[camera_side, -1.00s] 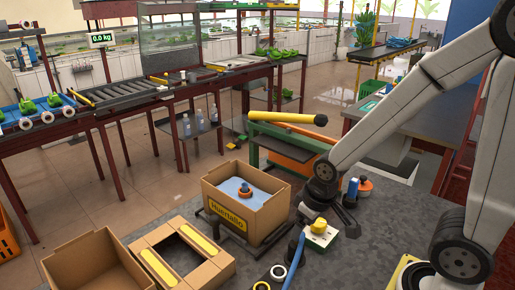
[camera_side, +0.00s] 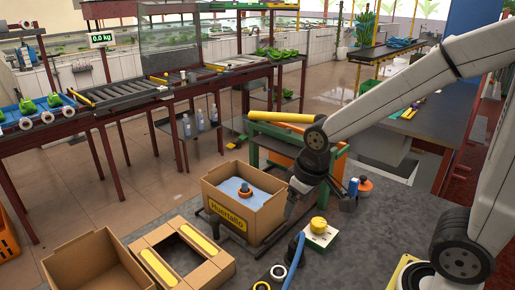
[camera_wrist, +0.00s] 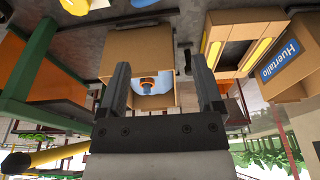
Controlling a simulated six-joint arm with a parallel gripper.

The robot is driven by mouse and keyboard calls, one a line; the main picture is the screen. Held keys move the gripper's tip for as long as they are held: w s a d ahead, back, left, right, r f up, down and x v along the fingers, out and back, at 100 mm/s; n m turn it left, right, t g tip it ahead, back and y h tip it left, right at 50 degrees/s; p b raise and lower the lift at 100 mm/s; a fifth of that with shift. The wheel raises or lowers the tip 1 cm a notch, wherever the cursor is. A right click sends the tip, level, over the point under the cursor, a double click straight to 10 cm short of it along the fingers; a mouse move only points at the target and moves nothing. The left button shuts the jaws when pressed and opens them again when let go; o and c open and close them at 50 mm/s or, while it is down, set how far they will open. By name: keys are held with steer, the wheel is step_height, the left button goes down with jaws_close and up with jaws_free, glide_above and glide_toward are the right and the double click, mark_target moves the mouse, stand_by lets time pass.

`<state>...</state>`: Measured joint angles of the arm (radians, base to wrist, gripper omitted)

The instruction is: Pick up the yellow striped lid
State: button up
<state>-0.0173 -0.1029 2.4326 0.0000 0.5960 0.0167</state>
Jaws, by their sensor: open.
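The yellow striped lid (camera_side: 207,270) is a brown cardboard frame with a rectangular opening and two yellow stripes. It lies on the dark work surface at the front, between two cardboard boxes in the side view. In the wrist view the lid (camera_wrist: 241,33) shows upper right, beyond the right finger. My gripper (camera_side: 289,208) is at the right side of the Huertallo box, tilted down and to the left, well right of the lid. In the wrist view my gripper (camera_wrist: 160,78) has its fingers wide apart, with nothing held between them.
The Huertallo box (camera_side: 225,219) stands open with a blue lining and an orange-and-blue object inside. An empty cardboard box (camera_side: 95,262) is left of the lid.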

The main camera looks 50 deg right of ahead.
steer(key=w+a+r+g, duration=0.15)
steer(key=w+a, duration=0.35)
steer(key=w, duration=0.7)
glide_above(198, 239)
steer(key=shift+g, duration=0.45)
steer(key=shift+f, duration=7.05)
steer(key=shift+f, duration=2.6)
steer(key=c, duration=0.8)
steer(key=shift+c, duration=0.2)
